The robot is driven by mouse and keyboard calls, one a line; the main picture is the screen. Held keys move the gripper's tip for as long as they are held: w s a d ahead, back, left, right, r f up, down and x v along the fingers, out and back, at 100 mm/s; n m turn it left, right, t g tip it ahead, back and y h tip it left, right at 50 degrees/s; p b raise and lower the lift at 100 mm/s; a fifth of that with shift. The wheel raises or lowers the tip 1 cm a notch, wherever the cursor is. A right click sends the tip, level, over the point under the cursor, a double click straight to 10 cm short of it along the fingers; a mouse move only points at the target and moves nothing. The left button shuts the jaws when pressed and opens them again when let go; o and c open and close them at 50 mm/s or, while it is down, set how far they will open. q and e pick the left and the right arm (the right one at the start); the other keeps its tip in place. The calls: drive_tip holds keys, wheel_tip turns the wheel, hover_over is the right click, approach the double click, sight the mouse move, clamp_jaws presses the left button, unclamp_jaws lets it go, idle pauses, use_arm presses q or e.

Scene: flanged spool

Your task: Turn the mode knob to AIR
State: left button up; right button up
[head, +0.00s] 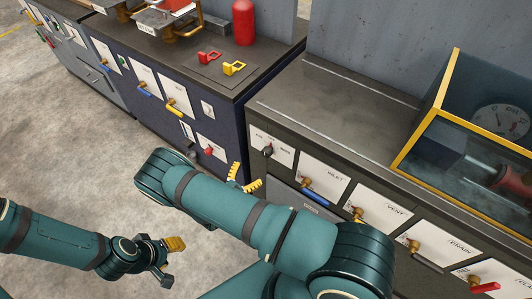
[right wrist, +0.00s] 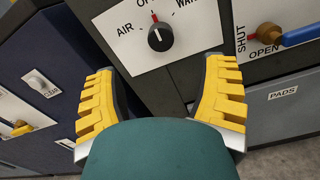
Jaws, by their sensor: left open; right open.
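The mode knob (right wrist: 160,38) is a black round knob on a white plate in the right wrist view. AIR is printed to its left, a partly cut-off label starting with O above it, and a partly cut-off WAT label to its right. Its pointer mark points up, toward the top label. The knob also shows in the head view (head: 267,151). My right gripper (right wrist: 163,95) is open, with yellow ribbed fingers spread below and to either side of the knob, apart from it. In the head view my right gripper (head: 244,180) is left of the knob plate. My left gripper (head: 170,257) is open and empty, low over the floor.
Right of the knob are panels with handles, including a VENT plate (head: 378,210) and a DRAIN plate (head: 441,242). A blue handle (right wrist: 300,36) sits beside the knob plate. A dark blue cabinet (head: 225,125) stands left. A yellow-framed glass case (head: 440,115) stands on the counter.

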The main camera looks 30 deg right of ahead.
sight(265, 155)
drive_tip(key=x, duration=1)
drive_tip(key=shift+w+d, duration=0.15)
drive_tip(key=shift+d, duration=0.25)
